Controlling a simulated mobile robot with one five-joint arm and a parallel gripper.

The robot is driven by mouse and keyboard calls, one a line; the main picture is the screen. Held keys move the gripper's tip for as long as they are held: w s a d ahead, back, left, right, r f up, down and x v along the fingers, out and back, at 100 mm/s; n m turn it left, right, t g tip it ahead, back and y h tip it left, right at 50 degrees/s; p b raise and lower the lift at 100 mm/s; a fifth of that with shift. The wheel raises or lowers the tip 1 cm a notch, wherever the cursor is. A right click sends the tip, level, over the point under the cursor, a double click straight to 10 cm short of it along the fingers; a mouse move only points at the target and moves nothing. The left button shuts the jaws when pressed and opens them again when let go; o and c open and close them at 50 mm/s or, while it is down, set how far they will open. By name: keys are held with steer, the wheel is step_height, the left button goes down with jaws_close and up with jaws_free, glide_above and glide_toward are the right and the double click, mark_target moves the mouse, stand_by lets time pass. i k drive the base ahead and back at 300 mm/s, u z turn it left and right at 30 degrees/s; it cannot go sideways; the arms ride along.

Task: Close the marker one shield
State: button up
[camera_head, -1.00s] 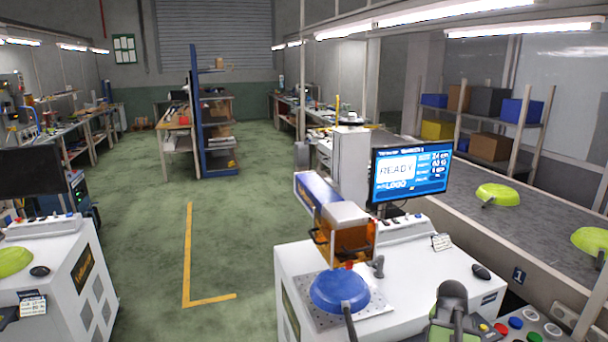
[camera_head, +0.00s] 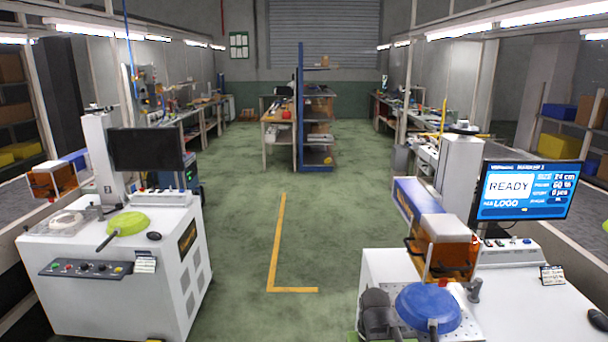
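The right marking machine (camera_head: 395,268) has a screen (camera_head: 525,190) reading READY. Its orange see-through shield (camera_head: 452,260), with a pale top and a thin handle, hangs under the head, behind and above a blue pan (camera_head: 425,303). The shield appears raised, with the pan uncovered in front of it. The pan lies upside down, its dark handle pointing toward me.
A second white marking machine (camera_head: 110,262) stands at the left with a green pan (camera_head: 128,223), a dark screen (camera_head: 147,150) and its own orange shield (camera_head: 50,180). Green floor (camera_head: 235,270) with a yellow line lies open between the machines. A blue shelf (camera_head: 300,110) stands farther back.

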mark_target(422, 244)
steer(key=k, duration=1.2)
steer(key=u, duration=0.55)
steer(key=i, duration=1.8)
steer(key=z, duration=0.45)
